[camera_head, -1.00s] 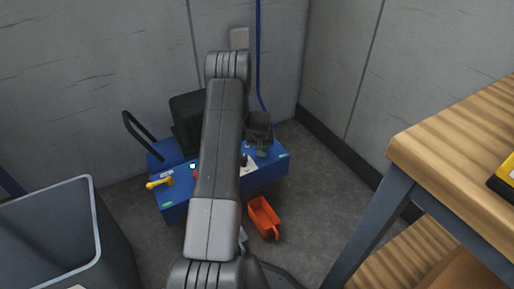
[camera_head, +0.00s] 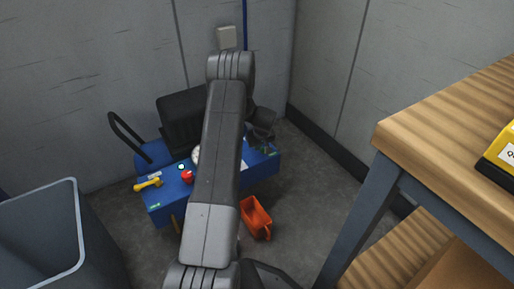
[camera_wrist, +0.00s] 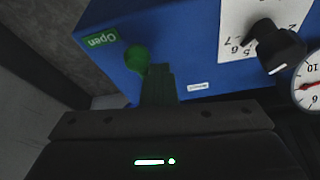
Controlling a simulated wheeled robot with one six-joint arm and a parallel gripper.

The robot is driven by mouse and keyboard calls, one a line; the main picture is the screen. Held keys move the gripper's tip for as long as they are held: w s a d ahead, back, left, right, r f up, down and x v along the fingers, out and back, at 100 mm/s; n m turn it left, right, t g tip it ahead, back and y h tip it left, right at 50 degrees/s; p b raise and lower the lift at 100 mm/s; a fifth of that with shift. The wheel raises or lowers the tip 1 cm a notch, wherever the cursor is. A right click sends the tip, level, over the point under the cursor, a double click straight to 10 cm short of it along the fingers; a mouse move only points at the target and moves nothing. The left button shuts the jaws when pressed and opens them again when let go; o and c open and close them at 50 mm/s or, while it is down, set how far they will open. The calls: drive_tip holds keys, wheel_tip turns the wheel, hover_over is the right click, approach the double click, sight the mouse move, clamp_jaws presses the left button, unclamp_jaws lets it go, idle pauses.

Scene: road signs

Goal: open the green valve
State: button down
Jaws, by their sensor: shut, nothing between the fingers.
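The green valve (camera_wrist: 137,58) shows in the wrist view as a rounded green end on the blue box (camera_wrist: 195,45), close to a green "Open" label (camera_wrist: 101,39). The rest of its handle is hidden or merges with my fingers, so its angle is hard to tell. My gripper (camera_wrist: 158,72) is shut and empty, its fingertips just beside the green end. Whether they touch it I cannot tell. In the head view my gripper is over the right end of the blue box (camera_head: 215,190), and my arm hides the middle of the box.
The box also bears a yellow handle (camera_head: 147,184), a red button (camera_head: 187,176), a black dial knob (camera_wrist: 277,48) and a white gauge (camera_wrist: 310,82). A wooden table (camera_head: 445,115) stands right, a grey bin (camera_head: 45,235) left.

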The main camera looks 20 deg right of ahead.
drive_tip(key=shift+d+r, duration=0.15)
drive_tip(key=shift+d, duration=0.4)
idle(0.4)
drive_tip(key=shift+a, duration=0.1)
drive_tip(key=a, duration=0.1)
drive_tip(key=w+a, duration=0.1)
drive_tip(key=a, duration=0.1)
drive_tip(key=shift+w+a+r, duration=0.2)
drive_tip(key=shift+w+r, duration=0.05)
drive_tip(key=shift+r, duration=0.1)
wheel_tip(320, 180, up, 9)
drive_tip(key=s+d+p, duration=0.1)
drive_tip(key=d+p, duration=0.1)
drive_tip(key=p, duration=0.1)
drive_tip(key=shift+s+d, duration=0.15)
drive_tip(key=shift+d, duration=0.05)
